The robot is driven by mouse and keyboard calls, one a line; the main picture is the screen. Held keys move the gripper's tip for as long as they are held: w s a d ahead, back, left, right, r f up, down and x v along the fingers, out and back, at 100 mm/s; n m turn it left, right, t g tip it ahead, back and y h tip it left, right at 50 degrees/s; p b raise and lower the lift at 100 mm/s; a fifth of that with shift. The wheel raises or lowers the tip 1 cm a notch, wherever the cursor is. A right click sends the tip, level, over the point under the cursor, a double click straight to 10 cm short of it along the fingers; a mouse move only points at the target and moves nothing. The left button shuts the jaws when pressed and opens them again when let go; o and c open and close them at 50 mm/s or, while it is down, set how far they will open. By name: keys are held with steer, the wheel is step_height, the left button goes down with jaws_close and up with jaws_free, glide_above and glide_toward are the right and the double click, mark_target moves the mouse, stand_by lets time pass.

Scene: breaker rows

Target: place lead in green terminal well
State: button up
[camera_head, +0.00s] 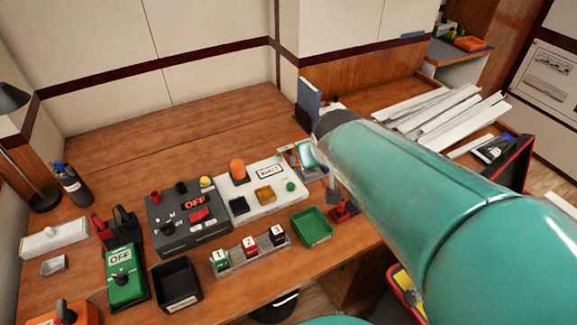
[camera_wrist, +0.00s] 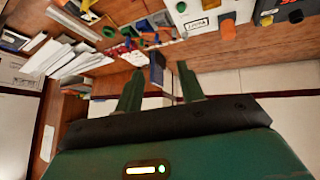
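My gripper (camera_wrist: 158,80) shows in the wrist view with its two fingers apart and nothing between them; a blue upright book (camera_wrist: 157,68) lies beyond the gap. In the head view my teal arm reaches over the right of the desk and the gripper cannot be made out. A green square open tray (camera_head: 312,227) sits near the desk's front edge. A white WAIT panel (camera_head: 262,187) behind it has black and yellow wells and a small green spot (camera_head: 291,186). I cannot tell which is the terminal well. A small red piece (camera_head: 341,211) stands right of the tray. I cannot identify the lead.
A dark grey OFF panel (camera_head: 190,222), a green OFF switch box (camera_head: 124,275) and a black bin (camera_head: 178,284) stand left. A rack with numbered blocks (camera_head: 249,249) is in front. White strips (camera_head: 430,110) lie at right. The desk's back left is clear.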

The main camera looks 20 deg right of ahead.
steer(key=s+a+r+n+g+y, duration=0.1)
steer(key=s+a+y, duration=0.1)
steer(key=s+a, duration=0.6)
steer(key=s, duration=0.3)
steer(key=shift+s+a+r+g+y, duration=0.25)
steer(key=shift+s+r+g+y, duration=0.05)
steer(key=shift+r+g, duration=0.1)
steer(key=shift+s, duration=0.1)
